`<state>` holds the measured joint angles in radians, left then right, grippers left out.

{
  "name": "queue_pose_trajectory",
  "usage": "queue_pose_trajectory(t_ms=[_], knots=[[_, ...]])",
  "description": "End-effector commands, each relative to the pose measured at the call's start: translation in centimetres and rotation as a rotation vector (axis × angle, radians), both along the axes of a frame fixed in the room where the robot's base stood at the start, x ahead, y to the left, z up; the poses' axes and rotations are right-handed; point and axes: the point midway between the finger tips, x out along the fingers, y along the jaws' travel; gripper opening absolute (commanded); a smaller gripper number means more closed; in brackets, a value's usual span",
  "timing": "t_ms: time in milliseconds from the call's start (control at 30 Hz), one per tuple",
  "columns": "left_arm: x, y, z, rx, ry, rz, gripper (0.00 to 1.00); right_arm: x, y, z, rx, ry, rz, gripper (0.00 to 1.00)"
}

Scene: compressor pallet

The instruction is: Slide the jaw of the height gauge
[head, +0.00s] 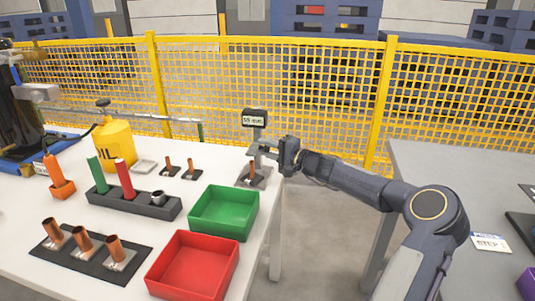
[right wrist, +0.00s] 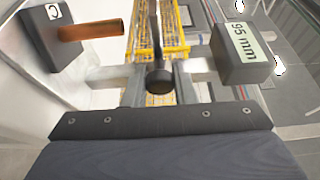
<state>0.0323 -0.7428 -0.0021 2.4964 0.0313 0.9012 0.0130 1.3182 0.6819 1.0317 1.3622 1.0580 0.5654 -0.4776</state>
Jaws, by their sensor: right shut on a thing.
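The height gauge stands at the right end of the white table, with its display (head: 254,118) on top and a dark base (head: 251,181) below. In the right wrist view the display (right wrist: 240,50) reads 95 mm. A copper tube (right wrist: 90,31) stands on the base (right wrist: 52,38), which is marked C. My right gripper (head: 274,151) reaches in from the right and is shut on the gauge's jaw, at the dark round knob (right wrist: 160,80). The contact is partly hidden by the gripper. My left gripper is not in view.
Several copper tubes sit on a black plate (head: 90,254) at front left. A yellow fence (head: 230,70) runs behind. A grey table (head: 455,165) stands right, across a gap.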

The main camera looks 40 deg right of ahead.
Motion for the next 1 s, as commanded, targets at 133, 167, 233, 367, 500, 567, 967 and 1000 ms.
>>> queue_pose_trajectory(t_ms=[133, 167, 233, 367, 500, 567, 967, 1000], knots=[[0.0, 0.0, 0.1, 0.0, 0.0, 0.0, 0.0, 0.0, 0.0, 0.6, 0.0, -0.004, 0.001, 0.0], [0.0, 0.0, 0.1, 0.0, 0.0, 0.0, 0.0, 0.0, 0.0, 0.6, 0.0, -0.005, 0.001, 0.0], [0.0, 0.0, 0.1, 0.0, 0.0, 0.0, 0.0, 0.0, 0.0, 0.7, 0.001, -0.006, 0.001, 0.0], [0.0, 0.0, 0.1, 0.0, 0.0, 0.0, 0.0, 0.0, 0.0, 0.7, 0.001, -0.006, 0.001, 0.37], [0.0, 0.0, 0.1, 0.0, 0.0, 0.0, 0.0, 0.0, 0.0, 0.6, 0.0, -0.004, 0.001, 0.45], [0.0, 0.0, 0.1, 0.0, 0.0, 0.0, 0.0, 0.0, 0.0, 0.5, 0.0, -0.004, 0.001, 0.45], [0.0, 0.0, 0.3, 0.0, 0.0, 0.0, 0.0, -3.4, -1.1, 0.5, 0.0, 0.001, -0.004, 0.45], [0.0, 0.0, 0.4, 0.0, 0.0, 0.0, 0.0, -4.0, -1.3, 0.4, -0.001, 0.001, -0.003, 0.45]])
